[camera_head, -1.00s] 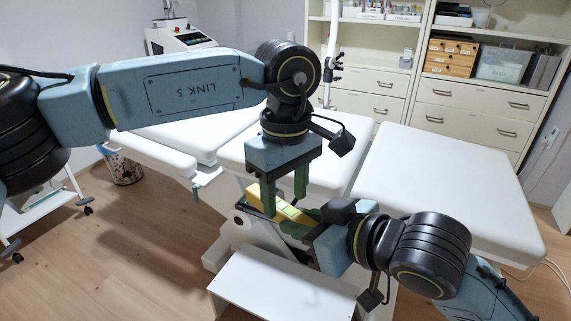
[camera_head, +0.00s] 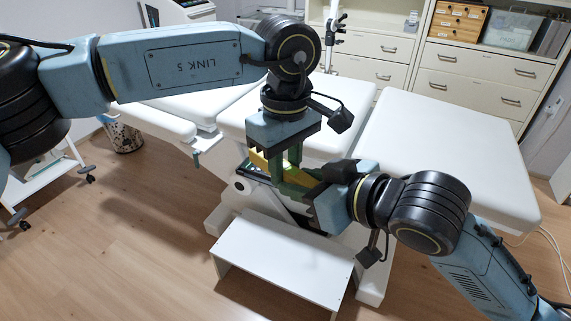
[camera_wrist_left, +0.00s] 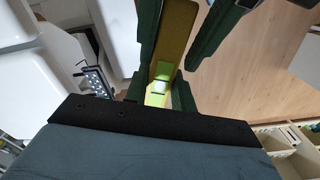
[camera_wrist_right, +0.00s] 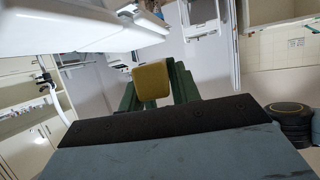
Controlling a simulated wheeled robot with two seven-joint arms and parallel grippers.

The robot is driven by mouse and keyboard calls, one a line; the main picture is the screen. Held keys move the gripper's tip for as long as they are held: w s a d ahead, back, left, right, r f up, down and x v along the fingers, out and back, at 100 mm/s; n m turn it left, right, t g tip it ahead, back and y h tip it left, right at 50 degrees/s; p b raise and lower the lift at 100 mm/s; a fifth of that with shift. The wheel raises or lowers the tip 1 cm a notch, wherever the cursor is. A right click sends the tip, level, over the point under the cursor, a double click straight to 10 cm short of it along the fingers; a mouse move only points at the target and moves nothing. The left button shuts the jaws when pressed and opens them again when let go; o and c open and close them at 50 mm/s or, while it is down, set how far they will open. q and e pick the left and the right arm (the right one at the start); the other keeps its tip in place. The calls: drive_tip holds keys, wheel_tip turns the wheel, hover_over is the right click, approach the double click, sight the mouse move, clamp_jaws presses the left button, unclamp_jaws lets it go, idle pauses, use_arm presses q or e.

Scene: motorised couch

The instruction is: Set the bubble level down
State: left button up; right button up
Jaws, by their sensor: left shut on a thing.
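The bubble level is a yellow bar (camera_head: 258,160) in the middle of the head view, held in the air over the couch's base. My left gripper (camera_head: 284,172) points down and is shut on it. In the left wrist view the level (camera_wrist_left: 176,38) runs away from me, with its bright green vial near my left fingers. My right gripper (camera_head: 296,188) comes from the right, its fingers apart around the level, with a gap on one side in the left wrist view. The level's squared end (camera_wrist_right: 151,81) shows between them in the right wrist view. The fingers partly hide the level.
A white step (camera_head: 283,262) stands on the wooden floor below the grippers. The white couch's cushions (camera_head: 440,150) lie behind and to the right. Cream drawers (camera_head: 470,85) stand at the back. Floor at the front left is clear.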

drive_tip(key=o, duration=0.4)
drive_tip(key=shift+s+a, duration=0.1)
